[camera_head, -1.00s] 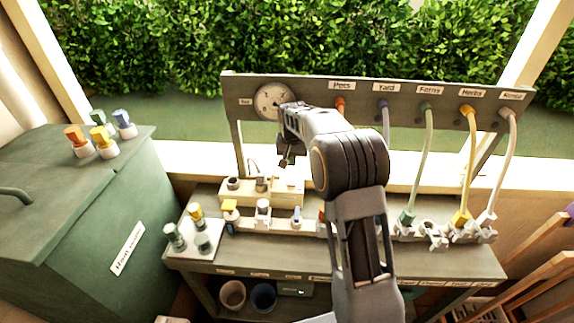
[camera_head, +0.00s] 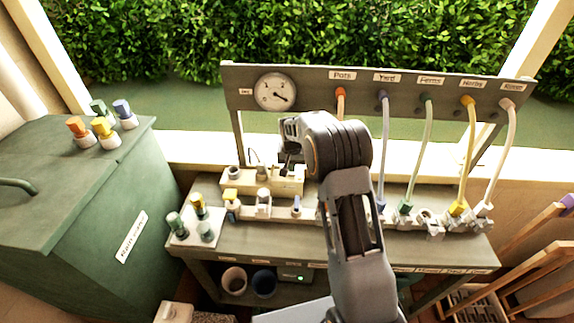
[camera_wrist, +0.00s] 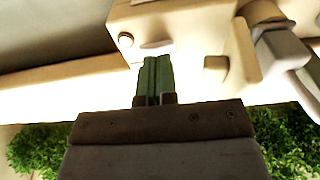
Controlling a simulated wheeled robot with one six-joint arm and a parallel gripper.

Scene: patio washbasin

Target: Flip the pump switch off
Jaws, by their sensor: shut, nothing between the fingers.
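I cannot make out a part that is clearly the pump switch. A cream block (camera_head: 290,186) with small fittings on top stands on the bench, below the gauge panel. My gripper (camera_head: 286,172) points down over the right part of this block in the head view. In the wrist view the green fingertips (camera_wrist: 153,80) are together and empty, close to a cream housing (camera_wrist: 185,18). A small brass-coloured round part (camera_wrist: 126,40) is on this housing, left of the fingertips. Whether the fingertips touch the housing I cannot tell. My arm hides part of the bench.
A round gauge (camera_head: 275,91) is on the panel (camera_head: 310,73), with several coloured hoses right of it. A dark box (camera_head: 291,274) with a green light sits on the lower shelf. A green cabinet (camera_head: 80,190) stands at left.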

